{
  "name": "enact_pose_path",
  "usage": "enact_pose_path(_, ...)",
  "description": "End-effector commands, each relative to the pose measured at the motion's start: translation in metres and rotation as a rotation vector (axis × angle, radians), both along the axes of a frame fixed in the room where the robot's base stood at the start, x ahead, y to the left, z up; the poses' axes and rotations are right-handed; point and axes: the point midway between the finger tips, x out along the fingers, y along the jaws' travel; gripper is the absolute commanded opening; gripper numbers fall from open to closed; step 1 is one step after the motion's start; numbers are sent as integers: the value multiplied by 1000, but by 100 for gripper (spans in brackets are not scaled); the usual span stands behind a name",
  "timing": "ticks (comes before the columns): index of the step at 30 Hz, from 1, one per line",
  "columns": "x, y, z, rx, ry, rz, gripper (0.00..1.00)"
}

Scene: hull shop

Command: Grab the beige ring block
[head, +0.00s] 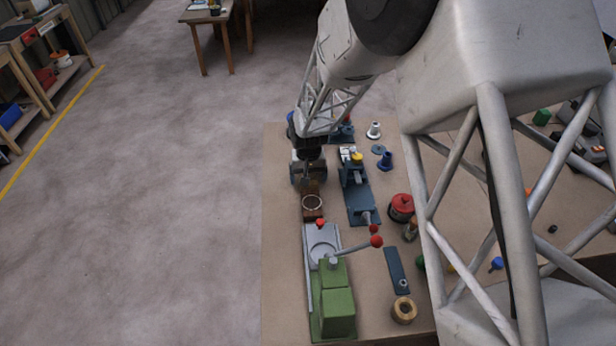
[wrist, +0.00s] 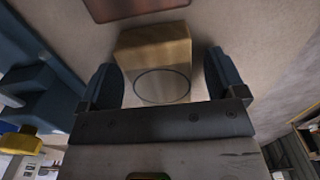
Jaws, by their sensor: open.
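The beige ring block (wrist: 155,52) is a tan block with a thin dark circle on its pale face, seen in the wrist view. It sits between the two dark fingers of my gripper (wrist: 163,80), with a small gap visible at each side. My gripper is open around it. In the head view my gripper (head: 308,178) is low over the left part of the bench, and it mostly or wholly hides the block there.
A brown plate with a pale ring (head: 312,212) lies just nearer than my gripper. A blue vise (head: 358,200) stands close on the right. A green and grey machine with red-knobbed lever (head: 338,300) stands nearer. The bench (head: 280,240) is bare along its left edge.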

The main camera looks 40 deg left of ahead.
Motion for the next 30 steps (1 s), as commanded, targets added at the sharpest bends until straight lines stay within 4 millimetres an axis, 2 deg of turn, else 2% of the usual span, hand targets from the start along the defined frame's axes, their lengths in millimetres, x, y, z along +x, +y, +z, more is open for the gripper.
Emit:
enact_pose_path(11, 0, 0, 0, 0, 0, 0, 89)
enact_pose_path(22, 0, 0, 0, 0, 0, 0, 34)
enact_pose_path(30, 0, 0, 1, 1, -1, 0, 34)
